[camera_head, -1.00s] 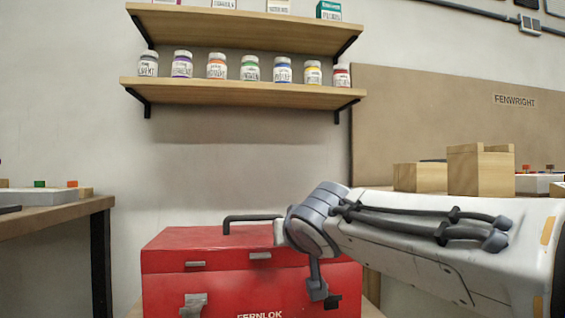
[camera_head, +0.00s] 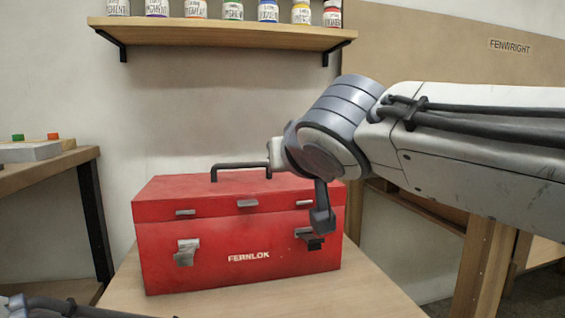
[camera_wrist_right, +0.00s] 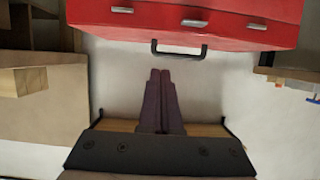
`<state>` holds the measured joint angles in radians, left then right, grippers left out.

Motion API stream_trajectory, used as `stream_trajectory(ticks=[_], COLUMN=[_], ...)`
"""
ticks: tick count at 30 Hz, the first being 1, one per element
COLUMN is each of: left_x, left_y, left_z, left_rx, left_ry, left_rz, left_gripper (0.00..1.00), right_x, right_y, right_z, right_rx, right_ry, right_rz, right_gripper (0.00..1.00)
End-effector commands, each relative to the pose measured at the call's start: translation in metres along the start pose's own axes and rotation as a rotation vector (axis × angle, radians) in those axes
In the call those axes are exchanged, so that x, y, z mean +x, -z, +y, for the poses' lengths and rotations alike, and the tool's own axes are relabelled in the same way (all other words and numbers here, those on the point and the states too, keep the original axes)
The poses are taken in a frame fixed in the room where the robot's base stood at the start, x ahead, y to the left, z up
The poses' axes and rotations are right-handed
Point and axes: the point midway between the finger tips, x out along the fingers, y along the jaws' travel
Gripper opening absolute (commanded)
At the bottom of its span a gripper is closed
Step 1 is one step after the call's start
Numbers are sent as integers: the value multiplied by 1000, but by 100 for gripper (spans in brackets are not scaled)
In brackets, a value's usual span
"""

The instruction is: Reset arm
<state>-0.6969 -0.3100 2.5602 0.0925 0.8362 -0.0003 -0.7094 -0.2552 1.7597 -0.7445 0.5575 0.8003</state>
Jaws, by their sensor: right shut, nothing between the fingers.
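My right arm (camera_head: 470,145) reaches in from the right of the head view, its wrist in front of the back right of a red toolbox (camera_head: 215,225). My right gripper (camera_wrist_right: 160,73) shows in the right wrist view with its two dark fingers together and nothing between them. That view is upside down, with the toolbox (camera_wrist_right: 225,22) at the top and its black handle (camera_wrist_right: 180,55) just past the fingertips, apparently not touching. The head view does not show the right fingers clearly. A piece of my left arm shows at the bottom left; the left gripper is out of view.
The toolbox stands on a wooden table (camera_head: 340,295). A wooden shelf (camera_head: 225,35) with several jars hangs on the wall above. Another table (camera_head: 45,172) is at the left. A brown board (camera_head: 440,60) stands behind the right arm.

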Motion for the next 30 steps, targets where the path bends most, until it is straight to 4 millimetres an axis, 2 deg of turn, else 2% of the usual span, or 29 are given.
stream_trajectory(ticks=[1,5,8,11,14,15,18,21,24,26,27,30], left_x=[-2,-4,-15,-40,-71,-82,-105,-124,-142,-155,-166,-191], left_y=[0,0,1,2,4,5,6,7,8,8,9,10], left_z=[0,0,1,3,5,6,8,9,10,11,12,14], left_rx=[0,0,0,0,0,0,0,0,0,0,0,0], left_ry=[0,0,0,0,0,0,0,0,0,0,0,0], left_rz=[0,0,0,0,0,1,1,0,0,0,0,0], left_gripper=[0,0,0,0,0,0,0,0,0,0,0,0], right_x=[-7,-16,-17,-17,-32,-43,-76,-115,-158,-181,-180,-188], right_y=[1,-2,-16,-56,-120,-147,-204,-247,-280,-289,-272,-248], right_z=[-1,0,0,0,2,3,5,6,7,6,5,5], right_rx=[-1,-2,-20,-68,-134,-158,-199,-222,-227,-225,-226,-227], right_ry=[2,1,0,6,32,50,103,165,232,270,267,265], right_rz=[2,-5,-66,-228,-471,-570,-788,-971,-1133,-1205,-1186,-1183], right_gripper=[0,0,0,0,0,0,0,0,0,0,0,0])
